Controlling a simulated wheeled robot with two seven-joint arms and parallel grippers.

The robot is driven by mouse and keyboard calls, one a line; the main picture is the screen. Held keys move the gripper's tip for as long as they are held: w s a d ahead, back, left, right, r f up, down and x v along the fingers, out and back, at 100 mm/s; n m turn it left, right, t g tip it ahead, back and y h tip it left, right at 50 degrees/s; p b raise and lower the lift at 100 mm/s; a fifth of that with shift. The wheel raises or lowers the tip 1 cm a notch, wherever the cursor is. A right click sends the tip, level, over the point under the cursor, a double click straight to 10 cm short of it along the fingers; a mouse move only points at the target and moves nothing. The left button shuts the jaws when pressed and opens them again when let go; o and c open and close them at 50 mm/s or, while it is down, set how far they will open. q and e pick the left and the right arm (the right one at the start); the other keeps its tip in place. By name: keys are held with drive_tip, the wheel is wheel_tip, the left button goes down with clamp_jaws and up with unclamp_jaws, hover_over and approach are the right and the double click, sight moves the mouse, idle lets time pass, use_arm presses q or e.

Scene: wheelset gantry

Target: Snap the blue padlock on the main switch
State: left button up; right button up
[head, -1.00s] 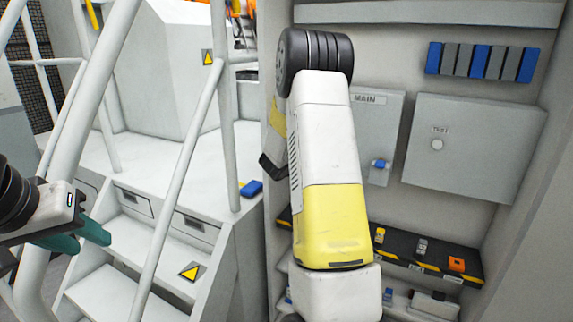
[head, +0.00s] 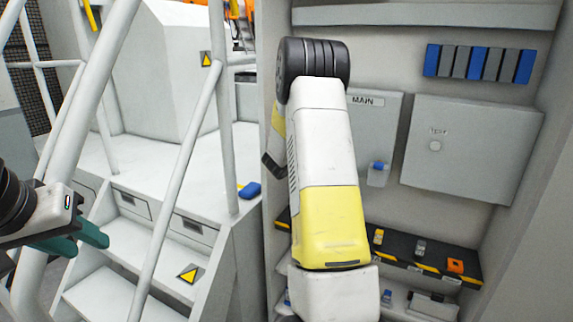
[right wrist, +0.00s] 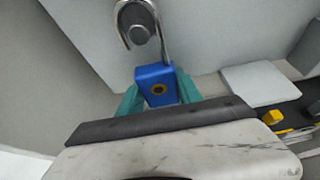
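The blue padlock (right wrist: 157,88) is between the teal fingers of my right gripper (right wrist: 160,98), which is shut on it. Its metal shackle (right wrist: 163,30) stands up from the body, with the hooked end free. The hook passes about a round grey knob (right wrist: 140,34); I cannot tell whether it goes through anything. In the head view my right arm hides this gripper and the padlock. The grey switch box marked MAIN (head: 372,125) is on the back panel, with a small blue part (head: 378,167) low on it. My left gripper (head: 82,244) is open and empty by the stair rail.
A larger grey box (head: 470,150) is right of the main switch. A shelf with black and yellow edging (head: 400,262) holds small coloured items below. A blue object (head: 250,190) lies on the platform edge. White rails (head: 175,180) stand near my left gripper.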

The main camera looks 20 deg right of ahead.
drive_tip(key=o, duration=0.5)
drive_tip(key=v, duration=0.8)
drive_tip(key=shift+f, duration=0.1)
